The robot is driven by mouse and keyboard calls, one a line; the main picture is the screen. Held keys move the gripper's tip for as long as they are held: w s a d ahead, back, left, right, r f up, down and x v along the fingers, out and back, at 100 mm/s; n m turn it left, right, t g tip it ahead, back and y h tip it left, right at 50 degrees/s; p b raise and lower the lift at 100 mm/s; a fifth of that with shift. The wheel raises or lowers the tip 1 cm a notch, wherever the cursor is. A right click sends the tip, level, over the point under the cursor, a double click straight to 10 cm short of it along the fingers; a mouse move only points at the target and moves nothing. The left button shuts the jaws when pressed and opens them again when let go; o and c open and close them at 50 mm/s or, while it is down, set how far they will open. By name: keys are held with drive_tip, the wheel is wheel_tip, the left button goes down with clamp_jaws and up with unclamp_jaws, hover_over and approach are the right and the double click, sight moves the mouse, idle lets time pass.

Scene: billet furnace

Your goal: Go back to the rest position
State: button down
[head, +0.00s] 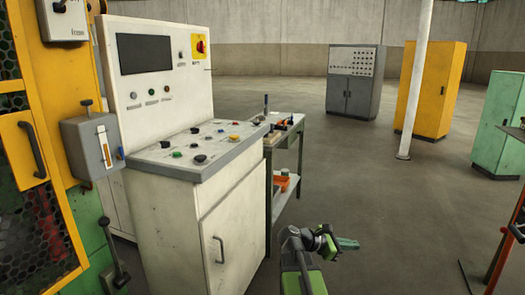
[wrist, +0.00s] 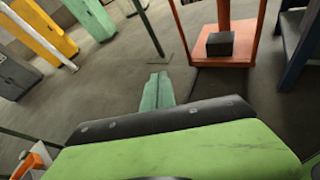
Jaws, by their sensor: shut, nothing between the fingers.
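My gripper (head: 347,243) is at the lower middle of the head view, on my green and dark arm, to the right of the control desk. Its green fingers are together with nothing between them. The wrist view shows the shut fingers (wrist: 157,92) pointing out over bare floor. They touch nothing that I can see.
A white control desk (head: 215,225) stands left of my arm, with a small workbench (head: 287,140) behind it. A yellow-framed guard (head: 35,150) is at far left. Cabinets and a white post (head: 415,90) stand farther back. An orange frame (wrist: 245,55) holds a dark block (wrist: 220,44).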

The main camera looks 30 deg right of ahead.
drive_tip(key=w+a+f+m+t+y, duration=0.1)
drive_tip(key=w+a+f+y, duration=0.2)
drive_tip(key=a, duration=0.6)
drive_tip(key=w+a+f+m+t+y, duration=0.15)
drive_tip(key=a+f, duration=0.25)
drive_tip(key=a, duration=0.5)
drive_tip(key=w+a+f+m+t+y, duration=0.15)
drive_tip(key=w+a+f, duration=0.25)
drive_tip(key=a, duration=0.4)
drive_tip(key=s+a+f+m+g+y, duration=0.15)
drive_tip(key=a+m+y, duration=0.25)
drive_tip(key=a, duration=0.5)
drive_tip(key=s+a+f+m+y, duration=0.25)
drive_tip(key=a+m+y, duration=0.2)
drive_tip(key=a, duration=0.45)
wheel_tip(320, 180, up, 33)
drive_tip(key=p, duration=3.3)
drive_tip(key=shift+w+d+f+m+h, duration=0.25)
drive_tip(key=shift+w+m+h, duration=0.1)
drive_tip(key=shift+w+m, duration=0.1)
drive_tip(key=shift+d, duration=0.1)
